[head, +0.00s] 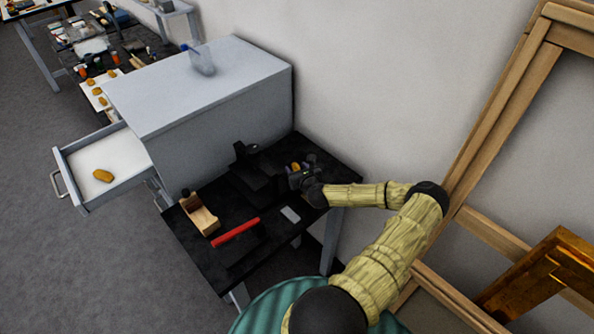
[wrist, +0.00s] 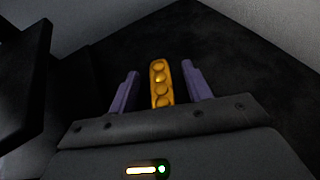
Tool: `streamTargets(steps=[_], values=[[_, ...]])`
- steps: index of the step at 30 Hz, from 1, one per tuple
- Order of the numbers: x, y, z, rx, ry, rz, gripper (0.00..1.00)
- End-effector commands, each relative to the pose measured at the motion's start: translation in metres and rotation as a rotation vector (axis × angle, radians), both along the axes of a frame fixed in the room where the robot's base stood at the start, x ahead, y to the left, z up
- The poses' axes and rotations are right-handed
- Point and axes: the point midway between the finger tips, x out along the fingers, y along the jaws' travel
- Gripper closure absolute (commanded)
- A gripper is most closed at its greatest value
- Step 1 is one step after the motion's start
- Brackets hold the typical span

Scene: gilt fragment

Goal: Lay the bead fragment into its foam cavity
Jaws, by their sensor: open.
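The bead fragment (wrist: 160,82) is a short gold strip with a row of round beads. In the wrist view it lies between the two purple fingers of my open gripper (wrist: 159,70), with a dark gap on each side. In the head view my gripper (head: 299,172) is over the right end of the black table, and a bit of the gold fragment (head: 295,167) shows at it. An open drawer (head: 135,153) with a white, foam-like lining is at the left and holds one gold-brown piece (head: 103,176). I cannot make out an empty cavity in it.
A grey cabinet (head: 215,120) stands between the drawer and the wall, with a clear bottle-like object (head: 203,63) on top. The black table also bears a dark stand (head: 256,172), a wooden plane (head: 200,213) and a red bar (head: 235,232). Wooden frames lean at the right.

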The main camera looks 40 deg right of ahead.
Motion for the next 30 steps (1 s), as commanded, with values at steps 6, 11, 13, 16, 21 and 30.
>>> streamTargets(steps=[6,11,13,16,21,30], values=[[0.0,0.0,0.0,0.0,0.0,0.0,0.74],[0.0,0.0,0.0,0.0,0.0,0.0,0.98],[0.0,0.0,0.0,0.0,0.0,0.0,1.0],[0.0,0.0,0.0,0.0,0.0,0.0,1.0],[0.0,-0.001,0.006,-0.003,-0.001,0.0,1.0],[0.0,-0.001,0.05,-0.005,-0.003,0.001,1.0]])
